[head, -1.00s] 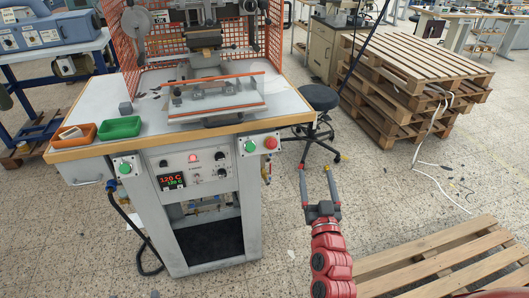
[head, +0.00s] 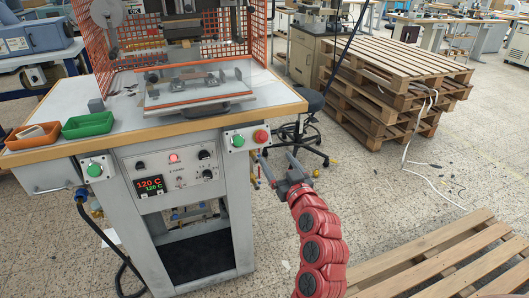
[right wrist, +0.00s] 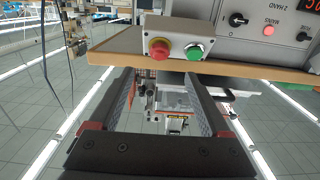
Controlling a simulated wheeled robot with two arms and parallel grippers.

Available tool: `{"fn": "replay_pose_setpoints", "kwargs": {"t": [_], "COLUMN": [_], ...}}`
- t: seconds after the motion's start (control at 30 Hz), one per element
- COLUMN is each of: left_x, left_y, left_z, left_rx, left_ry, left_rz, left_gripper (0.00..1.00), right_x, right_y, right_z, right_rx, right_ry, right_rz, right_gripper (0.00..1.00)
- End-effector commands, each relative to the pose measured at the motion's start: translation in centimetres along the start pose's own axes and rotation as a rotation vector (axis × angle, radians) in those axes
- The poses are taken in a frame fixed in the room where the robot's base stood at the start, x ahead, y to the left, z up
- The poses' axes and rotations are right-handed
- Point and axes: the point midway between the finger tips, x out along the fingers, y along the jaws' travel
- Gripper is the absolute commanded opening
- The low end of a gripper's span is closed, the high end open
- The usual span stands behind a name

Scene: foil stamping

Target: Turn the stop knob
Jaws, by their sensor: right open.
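The stop knob (head: 261,136) is a round red knob on a small light box at the right front edge of the machine table. A green button (head: 238,141) sits beside it on the same box. The knob also shows in the right wrist view (right wrist: 159,48), above the fingers, in a picture that looks upside down. My right gripper (head: 274,158) is open and empty, just below and right of the knob, apart from it. In the right wrist view its two fingers (right wrist: 157,77) stand wide apart. My left gripper is not in view.
The wooden table edge (head: 282,113) runs just above the button box. A control panel (head: 171,170) with dials and a display is to the left. A black stool (head: 308,100) stands behind my right gripper. Pallets (head: 390,80) are at the right.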

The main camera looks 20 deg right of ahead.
Motion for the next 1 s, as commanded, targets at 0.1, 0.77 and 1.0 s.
{"fn": "replay_pose_setpoints", "kwargs": {"t": [0.1, 0.77, 1.0], "left_x": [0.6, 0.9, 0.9], "left_y": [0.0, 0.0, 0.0], "left_z": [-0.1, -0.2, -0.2], "left_rx": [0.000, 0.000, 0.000], "left_ry": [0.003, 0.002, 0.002], "left_rz": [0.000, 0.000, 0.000], "left_gripper": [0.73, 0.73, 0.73], "right_x": [2.5, 10.7, 10.7], "right_y": [0.0, 0.1, 0.1], "right_z": [-0.3, -0.2, -0.1], "right_rx": [-0.001, -0.001, 0.000], "right_ry": [-0.004, -0.001, -0.002], "right_rz": [0.000, 0.003, 0.003], "right_gripper": [0.81, 0.81, 0.81]}}
